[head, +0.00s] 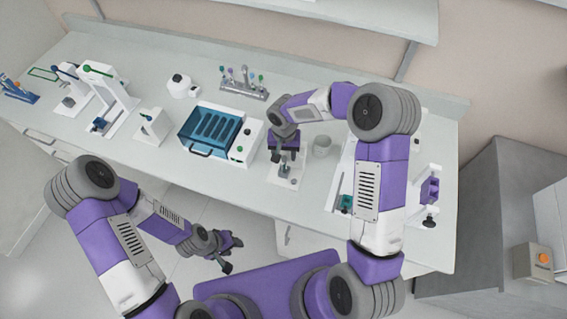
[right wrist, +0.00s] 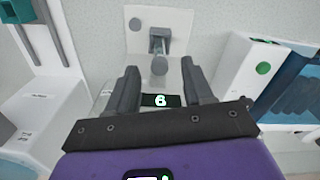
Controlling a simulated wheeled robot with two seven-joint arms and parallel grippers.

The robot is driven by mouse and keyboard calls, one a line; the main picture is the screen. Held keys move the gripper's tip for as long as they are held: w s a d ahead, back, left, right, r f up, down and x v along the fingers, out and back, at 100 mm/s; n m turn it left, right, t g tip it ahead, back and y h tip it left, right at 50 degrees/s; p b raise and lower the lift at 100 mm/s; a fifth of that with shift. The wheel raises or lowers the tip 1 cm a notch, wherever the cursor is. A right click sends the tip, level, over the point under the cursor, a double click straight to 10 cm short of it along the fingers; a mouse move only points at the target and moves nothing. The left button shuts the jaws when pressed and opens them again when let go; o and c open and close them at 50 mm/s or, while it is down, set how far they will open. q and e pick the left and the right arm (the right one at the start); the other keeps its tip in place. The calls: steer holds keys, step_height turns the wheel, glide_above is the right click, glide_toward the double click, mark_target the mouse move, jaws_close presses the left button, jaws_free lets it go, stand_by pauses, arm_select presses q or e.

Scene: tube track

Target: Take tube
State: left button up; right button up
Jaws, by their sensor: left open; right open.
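Several tubes with coloured caps stand in a grey rack (head: 243,91) at the back of the bench in the head view. My right gripper (head: 284,166) is open over a small white stand (head: 284,180) in mid-bench. In the right wrist view my right gripper's fingers (right wrist: 160,72) are apart. A grey post with a rounded end (right wrist: 159,64) shows between and beyond them, in front of the white plate (right wrist: 140,38). I cannot tell whether a tube is there. A dark label reading 6 lies between the fingers. My left gripper (head: 233,254) is open and empty, low in front of the bench.
A blue-lidded device (head: 212,130) stands left of my right gripper, and shows at the right of the right wrist view. A clear beaker (head: 322,146) stands just right of the gripper. White stands (head: 108,98) fill the bench's left part.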

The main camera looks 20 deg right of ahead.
mark_target(284, 158)
step_height(284, 158, down, 5)
steer(key=shift+r+p, duration=0.15)
steer(key=shift+p, duration=0.2)
steer(key=shift+s+r, duration=0.1)
steer(key=shift+c, duration=0.3)
jaws_close()
step_height(284, 158, up, 10)
steer(key=shift+b, duration=0.5)
